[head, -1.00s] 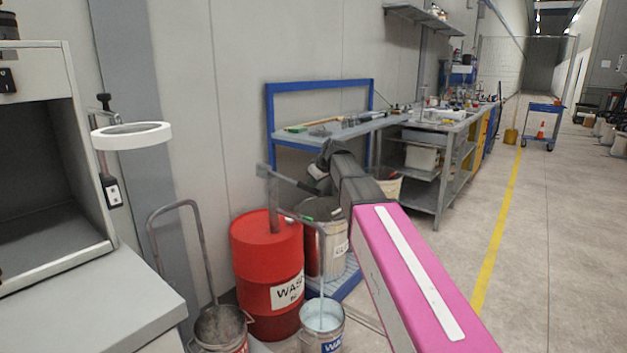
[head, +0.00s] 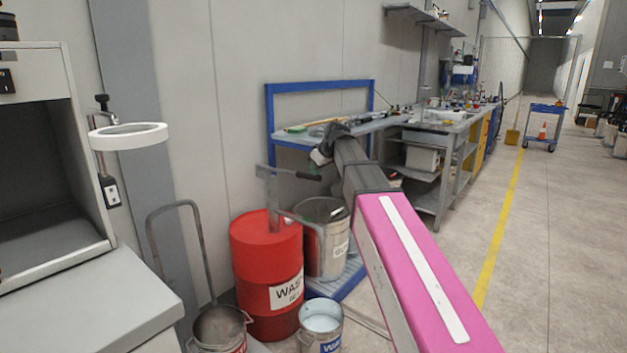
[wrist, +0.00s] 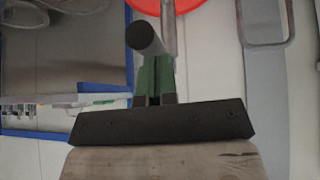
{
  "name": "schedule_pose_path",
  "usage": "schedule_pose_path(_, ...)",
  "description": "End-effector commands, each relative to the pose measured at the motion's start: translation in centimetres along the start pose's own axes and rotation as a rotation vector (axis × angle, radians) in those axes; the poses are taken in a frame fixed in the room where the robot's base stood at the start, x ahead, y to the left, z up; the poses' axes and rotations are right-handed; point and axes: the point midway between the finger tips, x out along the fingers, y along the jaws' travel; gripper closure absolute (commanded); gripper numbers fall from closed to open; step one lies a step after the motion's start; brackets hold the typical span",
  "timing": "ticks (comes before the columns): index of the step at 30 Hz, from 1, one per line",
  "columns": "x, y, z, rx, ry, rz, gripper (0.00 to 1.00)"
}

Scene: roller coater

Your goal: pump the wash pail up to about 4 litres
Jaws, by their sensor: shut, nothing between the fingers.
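The wash pail (head: 321,338), a metal bucket with a blue label, stands on the floor in front of the red wash drum (head: 262,262). Pale liquid (head: 322,322) shows inside it; I cannot read its level in litres. The drum's grey pump has a spout over the pail and a lever with a black grip (head: 308,176), now nearly level. My gripper (head: 320,158) is just above the grip in the head view. In the wrist view, my green fingers (wrist: 154,70) are shut and empty, close to the grip's round end (wrist: 142,37); I cannot tell if they touch.
Another metal bucket (head: 220,328) stands left of the pail. A lidded metal drum (head: 326,250) stands on a blue-edged pallet (head: 350,278) behind. A grey cabinet (head: 90,300) is at left, a workbench (head: 430,135) behind my arm. The floor at right is open.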

Motion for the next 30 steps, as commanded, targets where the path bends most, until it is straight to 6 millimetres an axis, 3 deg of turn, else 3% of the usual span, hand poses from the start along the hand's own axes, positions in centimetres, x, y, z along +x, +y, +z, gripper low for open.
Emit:
schedule_pose_path(6,-4.2,0.0,0.3,-0.001,0.003,0.002,1.0)
schedule_pose_path(12,-6.3,0.1,0.3,-0.001,0.003,0.002,1.0)
schedule_pose_path(30,-6.9,0.1,0.3,-0.001,0.003,0.001,1.0)
